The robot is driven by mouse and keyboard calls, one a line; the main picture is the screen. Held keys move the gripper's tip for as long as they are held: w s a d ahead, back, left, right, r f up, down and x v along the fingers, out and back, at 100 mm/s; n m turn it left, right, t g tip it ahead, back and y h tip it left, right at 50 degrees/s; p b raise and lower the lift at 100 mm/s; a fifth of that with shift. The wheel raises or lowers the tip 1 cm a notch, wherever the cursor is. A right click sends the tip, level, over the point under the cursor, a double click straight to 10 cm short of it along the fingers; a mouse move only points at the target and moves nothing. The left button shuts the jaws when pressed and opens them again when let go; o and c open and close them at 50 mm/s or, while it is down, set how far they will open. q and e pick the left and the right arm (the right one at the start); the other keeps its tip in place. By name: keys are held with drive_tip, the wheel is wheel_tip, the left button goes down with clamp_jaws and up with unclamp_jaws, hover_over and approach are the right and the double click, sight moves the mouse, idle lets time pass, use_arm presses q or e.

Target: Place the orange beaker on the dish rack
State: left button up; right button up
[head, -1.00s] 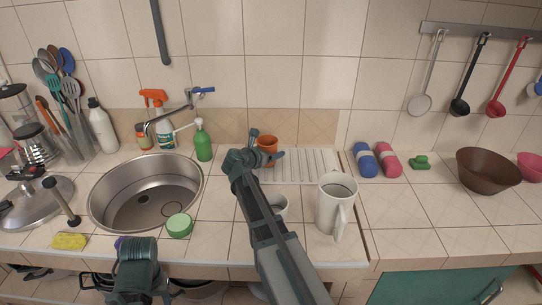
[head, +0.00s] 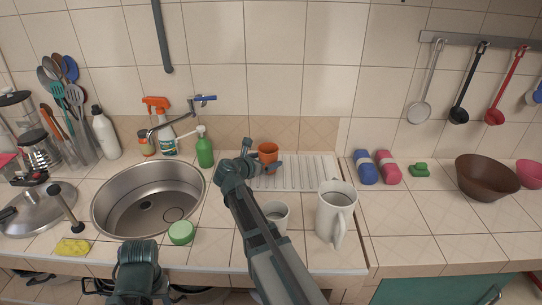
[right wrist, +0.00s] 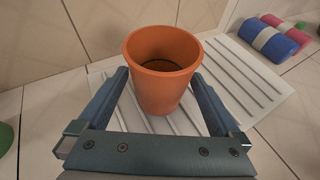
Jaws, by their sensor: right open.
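The orange beaker (head: 268,152) stands upright at the back left of the white ribbed dish rack (head: 315,172). In the right wrist view the beaker (right wrist: 163,75) rests on the rack's ribs (right wrist: 245,75). My right gripper (head: 262,158) is open, low at the beaker. Its two fingers (right wrist: 160,88) lie on either side of the beaker's near part, and I cannot tell whether either touches it. In the head view the gripper hides the beaker's lower left. Part of my left arm shows at the bottom, but its jaws are not clear.
A small white cup (head: 276,212) and a white jug (head: 335,210) stand in front of the rack. Left are a green soap bottle (head: 204,148) and the sink (head: 150,200). Blue (head: 366,168) and pink (head: 388,168) rolls lie right of the rack, with bare tiles in front.

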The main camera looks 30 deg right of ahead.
drive_tip(key=p+v, duration=0.2)
drive_tip(key=v, duration=0.5)
drive_tip(key=shift+s+a+r, duration=0.1)
drive_tip(key=shift+a, duration=0.15)
drive_tip(key=shift+r, duration=0.1)
